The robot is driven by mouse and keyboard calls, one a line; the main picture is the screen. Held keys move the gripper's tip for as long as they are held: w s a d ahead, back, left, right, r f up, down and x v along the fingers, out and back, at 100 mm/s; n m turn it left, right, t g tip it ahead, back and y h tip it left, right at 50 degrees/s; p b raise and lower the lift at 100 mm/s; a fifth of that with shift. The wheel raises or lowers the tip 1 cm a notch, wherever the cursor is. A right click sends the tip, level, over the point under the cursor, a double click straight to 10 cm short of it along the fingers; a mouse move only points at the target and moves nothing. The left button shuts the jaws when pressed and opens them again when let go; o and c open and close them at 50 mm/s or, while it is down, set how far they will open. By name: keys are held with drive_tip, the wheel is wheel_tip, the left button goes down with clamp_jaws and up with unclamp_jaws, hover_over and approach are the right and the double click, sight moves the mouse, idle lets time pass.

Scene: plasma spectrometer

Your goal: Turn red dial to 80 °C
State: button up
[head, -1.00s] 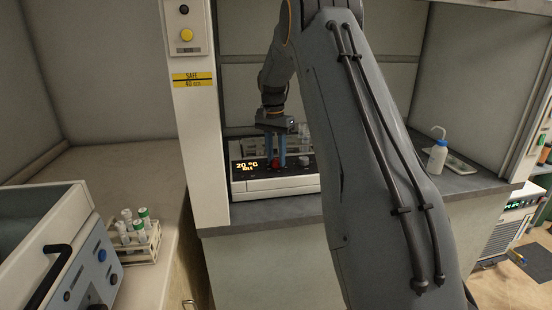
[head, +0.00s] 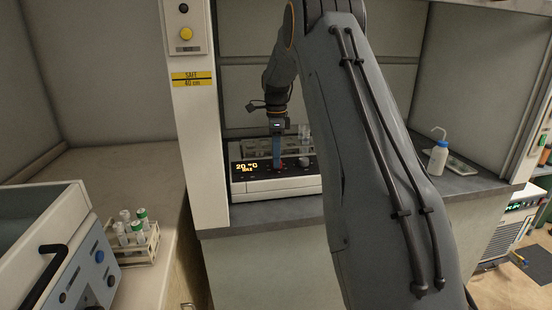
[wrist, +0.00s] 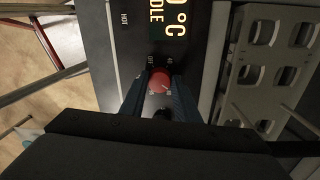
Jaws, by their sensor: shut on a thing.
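The red dial (wrist: 159,82) sits on the dark front panel of a hot block unit (head: 285,185). In the head view the red dial is mostly hidden behind my fingers. My gripper (wrist: 160,96) points down at the panel, with its blue fingers on either side of the dial, shut on it. In the head view my gripper (head: 276,160) stands upright over the panel. The lit display (head: 247,167) reads 20 °C in orange, with a smaller line below it; the wrist view shows part of that line as "DLE".
A rack with tubes (head: 303,140) stands behind the panel. A wash bottle (head: 438,152) and a tray stand to the right in the hood. A tube rack (head: 134,240) stands on the left bench. The hood post (head: 196,120) is close on the left.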

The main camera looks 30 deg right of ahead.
drive_tip(key=m, duration=0.4)
drive_tip(key=shift+d+r+m, duration=0.1)
drive_tip(key=shift+m, duration=0.2)
idle(0.3)
drive_tip(key=o, duration=1)
drive_tip(key=shift+o, duration=0.2)
wheel_tip(320, 180, up, 8)
drive_tip(key=shift+w+d+f+b, duration=0.15)
drive_tip(key=shift+b, duration=0.8)
